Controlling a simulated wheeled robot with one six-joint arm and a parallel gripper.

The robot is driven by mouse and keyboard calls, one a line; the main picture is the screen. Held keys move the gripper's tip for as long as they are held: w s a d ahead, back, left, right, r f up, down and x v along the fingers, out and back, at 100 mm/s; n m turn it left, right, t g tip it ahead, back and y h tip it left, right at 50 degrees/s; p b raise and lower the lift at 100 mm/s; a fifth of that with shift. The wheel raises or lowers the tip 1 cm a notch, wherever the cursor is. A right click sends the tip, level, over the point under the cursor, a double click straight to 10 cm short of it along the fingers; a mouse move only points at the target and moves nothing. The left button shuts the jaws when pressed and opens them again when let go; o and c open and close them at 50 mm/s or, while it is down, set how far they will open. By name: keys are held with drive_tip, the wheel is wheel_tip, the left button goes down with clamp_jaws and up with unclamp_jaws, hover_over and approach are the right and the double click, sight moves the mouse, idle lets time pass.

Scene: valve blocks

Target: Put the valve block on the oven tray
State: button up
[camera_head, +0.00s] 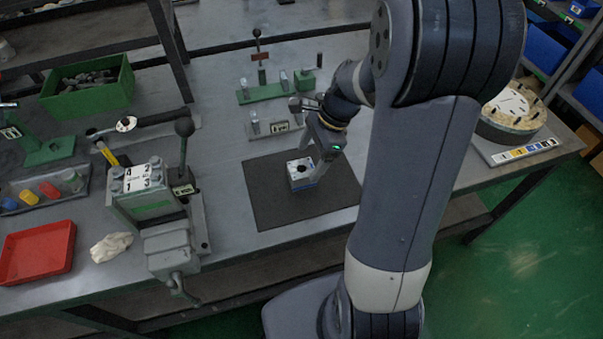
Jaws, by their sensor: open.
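A small block with a light top, a dark round hole and blue sides, apparently the valve block (300,172), sits on a dark mat (270,210) on the bench. My gripper (312,172) is low over the mat, right at the block. It is open, with a finger close by the block's right side; whether it touches cannot be told. The far finger is not clearly seen. A shallow red tray (38,252) lies at the bench's front left; I cannot tell whether it is the oven tray. No other tray is plainly an oven tray.
A grey vise-like fixture (168,232) with a tall lever stands left of the mat. A green bin (88,88) of parts is at back left. Green and grey stands (262,94) are behind the mat. A round fixture (512,108) is at right. A white cloth (111,246) lies near the red tray.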

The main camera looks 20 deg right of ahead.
sight(302, 170)
drive_tip(key=shift+w+x, duration=0.15)
drive_tip(key=shift+x, duration=1.35)
drive_tip(key=shift+w+x, duration=0.2)
drive_tip(key=shift+x, duration=1.3)
drive_tip(key=shift+c, duration=0.4)
